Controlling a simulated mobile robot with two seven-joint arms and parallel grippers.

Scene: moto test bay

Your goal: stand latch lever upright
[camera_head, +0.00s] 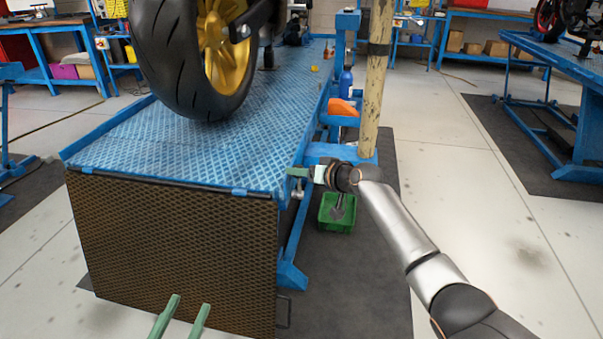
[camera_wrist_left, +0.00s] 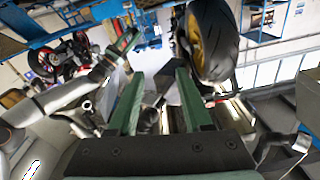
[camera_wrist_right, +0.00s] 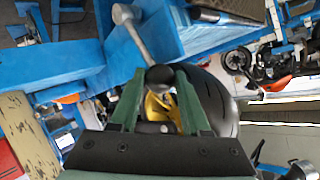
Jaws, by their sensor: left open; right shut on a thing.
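The latch lever (camera_wrist_right: 133,32) is a grey rod with a dark knob (camera_wrist_right: 160,76), seen in the right wrist view. It runs from the blue lift frame to between my right fingers. My right gripper (camera_wrist_right: 160,88) is shut on the lever at its knob end. In the head view my right gripper (camera_head: 298,173) is at the near right corner of the blue lift table (camera_head: 240,140). The lever is mostly hidden there, so its tilt is unclear. My left gripper (camera_head: 180,312) is open and empty in front of the mesh panel; its fingers (camera_wrist_left: 158,85) also show in the left wrist view.
A motorcycle wheel (camera_head: 190,60) stands on the lift table. A brown mesh panel (camera_head: 170,250) closes the table's near end. A green bin (camera_head: 337,213) is on the floor below my right wrist. A worn yellowish post (camera_head: 376,80) rises behind it. Floor at right is open.

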